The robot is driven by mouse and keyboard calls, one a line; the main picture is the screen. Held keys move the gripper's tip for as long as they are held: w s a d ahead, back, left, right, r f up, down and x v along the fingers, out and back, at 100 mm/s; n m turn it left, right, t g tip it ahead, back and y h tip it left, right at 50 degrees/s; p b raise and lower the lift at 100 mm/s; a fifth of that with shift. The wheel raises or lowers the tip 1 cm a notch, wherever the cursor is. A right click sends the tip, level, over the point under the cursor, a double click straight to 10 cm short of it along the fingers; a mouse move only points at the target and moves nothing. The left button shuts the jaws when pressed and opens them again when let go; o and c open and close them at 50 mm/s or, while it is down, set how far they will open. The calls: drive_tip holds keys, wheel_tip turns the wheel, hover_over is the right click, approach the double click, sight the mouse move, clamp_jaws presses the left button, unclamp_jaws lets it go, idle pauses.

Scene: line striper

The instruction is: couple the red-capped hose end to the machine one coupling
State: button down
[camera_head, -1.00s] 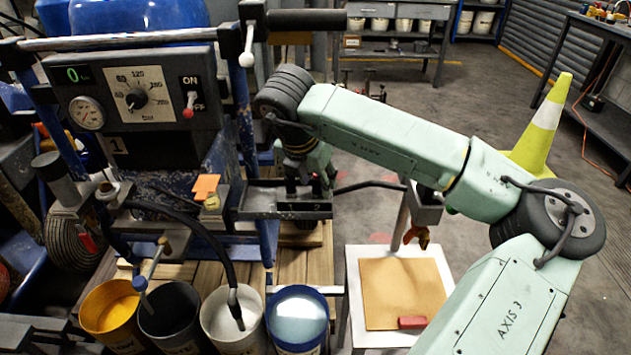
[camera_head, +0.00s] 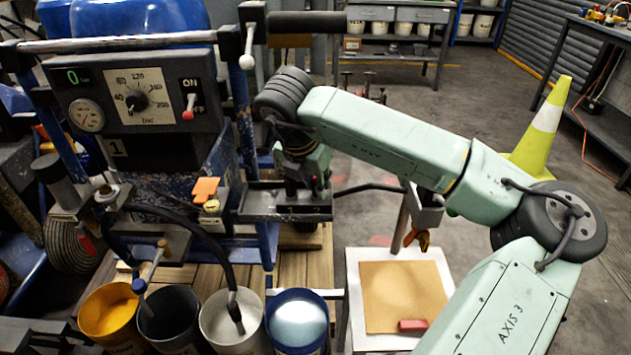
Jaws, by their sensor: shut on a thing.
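My gripper (camera_head: 307,193) is at the dark tray (camera_head: 262,203) on the right side of the machine. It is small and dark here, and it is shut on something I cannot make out. I cannot pick out a red cap or tell which hose end is which. Machine one (camera_head: 120,120) carries a plate with a "1" below its gauge. A metal fitting (camera_head: 107,192) stands at its lower left, but I cannot tell whether it is the coupling. A dark hose (camera_head: 215,245) curves from there down into the white bucket.
Several paint buckets, among them a white one (camera_head: 208,322) and a blue one (camera_head: 272,325), stand in front of the machine. An orange tag (camera_head: 206,189) sits left of the tray. A white stand (camera_head: 440,272) with a brown board is at right. A yellow cone (camera_head: 536,140) stands behind my arm.

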drive_tip(key=shift+r, duration=0.75)
drive_tip(key=shift+s+r, duration=0.15)
drive_tip(key=shift+r, duration=1.7)
drive_tip(key=shift+a, duration=0.1)
